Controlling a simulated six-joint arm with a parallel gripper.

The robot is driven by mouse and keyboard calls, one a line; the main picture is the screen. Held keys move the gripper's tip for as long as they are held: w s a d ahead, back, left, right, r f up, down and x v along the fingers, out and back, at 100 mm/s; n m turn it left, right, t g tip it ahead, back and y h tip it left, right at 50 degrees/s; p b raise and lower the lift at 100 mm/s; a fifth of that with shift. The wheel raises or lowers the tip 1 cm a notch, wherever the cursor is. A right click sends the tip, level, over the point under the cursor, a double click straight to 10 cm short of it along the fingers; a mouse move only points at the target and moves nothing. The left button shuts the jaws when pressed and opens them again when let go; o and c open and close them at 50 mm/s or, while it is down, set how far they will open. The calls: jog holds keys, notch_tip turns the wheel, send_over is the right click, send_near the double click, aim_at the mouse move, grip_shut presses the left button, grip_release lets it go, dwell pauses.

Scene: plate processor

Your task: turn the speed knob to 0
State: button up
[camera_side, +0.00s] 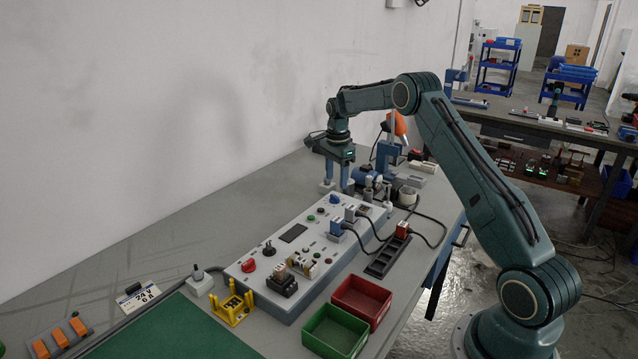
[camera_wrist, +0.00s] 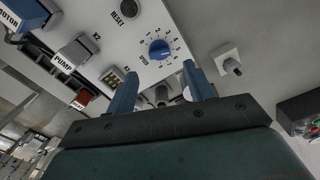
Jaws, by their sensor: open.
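The speed knob (camera_wrist: 159,49) is a round blue knob on the light panel (camera_wrist: 190,68), ringed by printed marks and numbers. Its pointer setting is too small to read with confidence. My gripper (camera_wrist: 160,70) is open, with one blue finger to each side of the knob's lower side in the wrist view and nothing between them. In the side view my gripper (camera_side: 337,183) points down over the far end of the grey control box (camera_side: 318,262).
In the wrist view, a RESET button (camera_wrist: 129,8), a PUMP plug (camera_wrist: 72,56) and a white post (camera_wrist: 229,63) are around the knob. In the side view, cables run right of the box, with red (camera_side: 362,301) and green (camera_side: 335,333) bins in front.

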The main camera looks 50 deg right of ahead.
aim_at(335, 198)
jog(key=shift+f, duration=2.6)
jog(key=c, duration=1)
